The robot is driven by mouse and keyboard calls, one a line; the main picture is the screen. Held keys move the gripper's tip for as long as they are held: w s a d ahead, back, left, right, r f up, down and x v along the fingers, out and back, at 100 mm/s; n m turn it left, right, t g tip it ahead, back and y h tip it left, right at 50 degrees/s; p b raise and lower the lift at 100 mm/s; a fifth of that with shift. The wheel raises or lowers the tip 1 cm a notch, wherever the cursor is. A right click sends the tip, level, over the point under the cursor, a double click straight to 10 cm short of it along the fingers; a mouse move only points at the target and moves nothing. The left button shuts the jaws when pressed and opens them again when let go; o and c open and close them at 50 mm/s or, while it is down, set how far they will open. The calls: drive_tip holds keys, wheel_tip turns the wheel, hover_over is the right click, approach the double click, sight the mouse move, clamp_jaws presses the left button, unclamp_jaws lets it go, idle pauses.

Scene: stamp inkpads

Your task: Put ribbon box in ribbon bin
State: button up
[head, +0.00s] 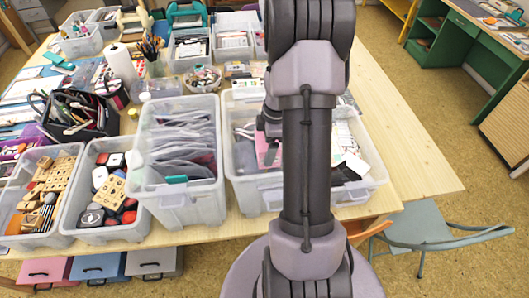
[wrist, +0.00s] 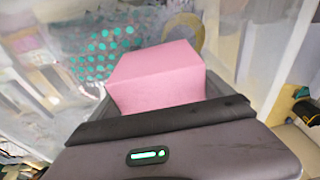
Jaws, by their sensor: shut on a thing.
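A plain pink box, which looks like the ribbon box (wrist: 158,75), is held in my gripper (wrist: 165,98) in the wrist view. In the head view the box (head: 267,153) shows left of my arm, below the dark jaws of my gripper (head: 268,132). My gripper is shut on it, and the fingertips are mostly hidden. The box shows over the right-hand clear bin (head: 250,196); my arm covers much of that bin, and I cannot tell how far the box is above its contents. No label tells me which bin is the ribbon bin.
A clear bin of flat packets (head: 185,207) stands directly left. Bins of stamps (head: 118,232) and wooden blocks (head: 40,240) stand further left. The table (head: 415,165) is bare at the right. A green-grey chair (head: 425,225) stands by the front right.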

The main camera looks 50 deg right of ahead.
wheel_tip(320, 180, down, 3)
drive_tip(key=shift+w+f+b, duration=0.1)
drive_tip(key=shift+f+b, duration=0.1)
drive_tip(key=shift+b, duration=0.1)
drive_tip(key=shift+f, duration=0.2)
drive_tip(key=o, duration=1.3)
